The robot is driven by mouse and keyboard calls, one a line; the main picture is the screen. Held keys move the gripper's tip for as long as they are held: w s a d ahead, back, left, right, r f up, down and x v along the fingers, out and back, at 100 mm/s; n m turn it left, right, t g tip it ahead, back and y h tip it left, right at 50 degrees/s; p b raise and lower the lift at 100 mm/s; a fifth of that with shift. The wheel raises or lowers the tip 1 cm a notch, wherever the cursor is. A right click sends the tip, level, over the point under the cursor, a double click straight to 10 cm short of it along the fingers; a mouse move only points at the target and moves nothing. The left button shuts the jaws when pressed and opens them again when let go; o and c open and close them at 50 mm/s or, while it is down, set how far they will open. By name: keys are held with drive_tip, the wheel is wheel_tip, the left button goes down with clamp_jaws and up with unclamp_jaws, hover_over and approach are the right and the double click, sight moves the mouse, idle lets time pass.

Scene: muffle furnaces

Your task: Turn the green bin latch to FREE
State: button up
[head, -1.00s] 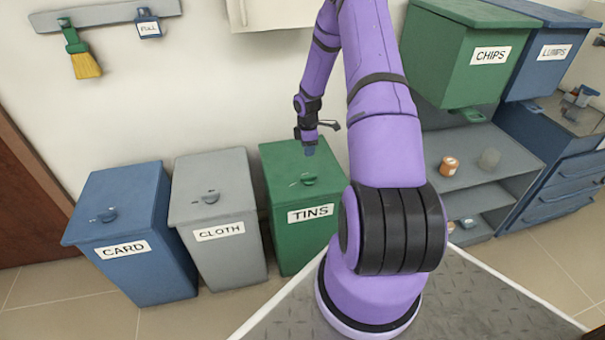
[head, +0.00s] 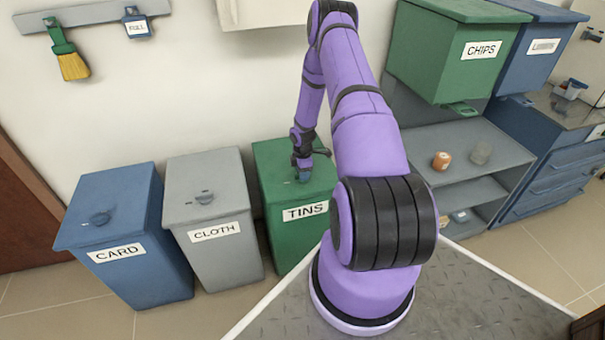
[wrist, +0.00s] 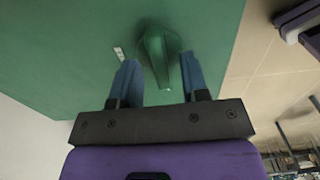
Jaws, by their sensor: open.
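The green bin (head: 291,243) labelled TINS stands at the right end of the row of floor bins. Its lid (wrist: 60,50) fills much of the wrist view. The green latch (wrist: 158,55), a round knob with a raised grip bar, sits on the lid. A small pale mark (wrist: 119,53) lies beside the latch; its text is too small to read. My gripper (wrist: 161,75) is open, with one blue finger on each side of the grip bar. I cannot tell whether the fingers touch it. In the head view my gripper (head: 304,176) is low at the lid and hides the latch.
A grey CLOTH bin (head: 212,255) and a blue CARD bin (head: 136,275) stand to the left. A green CHIPS bin (head: 450,60) hangs at the upper right, above grey shelves (head: 470,145) holding small jars. The wall stands behind the bins.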

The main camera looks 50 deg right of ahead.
drive_tip(key=shift+f, duration=0.4)
drive_tip(key=shift+c, duration=0.2)
clamp_jaws()
